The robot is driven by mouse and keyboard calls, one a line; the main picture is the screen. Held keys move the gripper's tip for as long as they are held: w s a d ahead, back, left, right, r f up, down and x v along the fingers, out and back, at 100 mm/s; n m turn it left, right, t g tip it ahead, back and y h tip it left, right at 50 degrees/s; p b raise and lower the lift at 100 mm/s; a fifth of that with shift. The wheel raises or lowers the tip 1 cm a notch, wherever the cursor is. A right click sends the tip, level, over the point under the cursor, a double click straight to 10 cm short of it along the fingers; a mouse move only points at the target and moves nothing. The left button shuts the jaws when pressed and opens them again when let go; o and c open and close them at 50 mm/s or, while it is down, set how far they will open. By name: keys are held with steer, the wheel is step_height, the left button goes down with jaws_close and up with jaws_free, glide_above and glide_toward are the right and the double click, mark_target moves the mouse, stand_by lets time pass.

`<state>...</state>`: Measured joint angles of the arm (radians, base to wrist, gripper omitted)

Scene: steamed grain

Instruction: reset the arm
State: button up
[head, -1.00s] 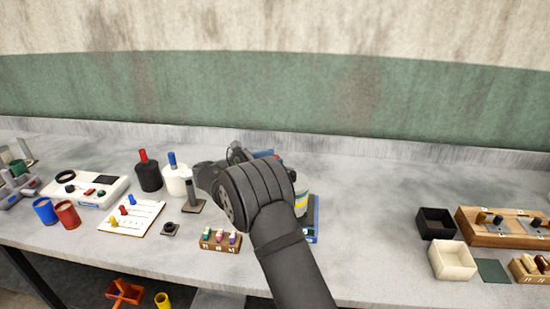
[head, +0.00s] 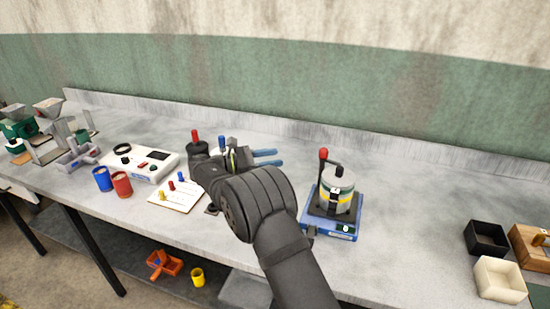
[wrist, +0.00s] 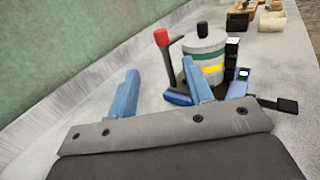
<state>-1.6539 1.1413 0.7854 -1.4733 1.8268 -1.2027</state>
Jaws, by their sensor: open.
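My gripper (head: 266,158) is above the bench in the head view, its two blue fingers spread apart and pointing right. In the wrist view my gripper (wrist: 162,92) also shows both blue fingers wide apart with nothing between them. A cylindrical pot (head: 337,191) with green, white and yellow bands stands on a blue scale (head: 335,229) right of my gripper. A red-tipped lever stands beside the pot. The pot also shows in the wrist view (wrist: 203,57), partly behind the right finger. My arm hides part of the bench in the head view.
Blue cup (head: 102,179) and red cup (head: 121,184) stand left, near a white device (head: 140,162) and a white card with colored pegs (head: 176,196). A black box (head: 486,238) and cream box (head: 500,279) sit at right. The bench behind the scale is clear.

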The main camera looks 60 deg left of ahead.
mark_target(323, 150)
steer(key=w+d, duration=0.1)
steer(key=w, duration=0.4)
steer(key=w+d, duration=0.1)
steer(key=w, duration=0.5)
steer(key=w+d, duration=0.1)
steer(key=w, duration=0.5)
steer(key=shift+w+d, duration=0.1)
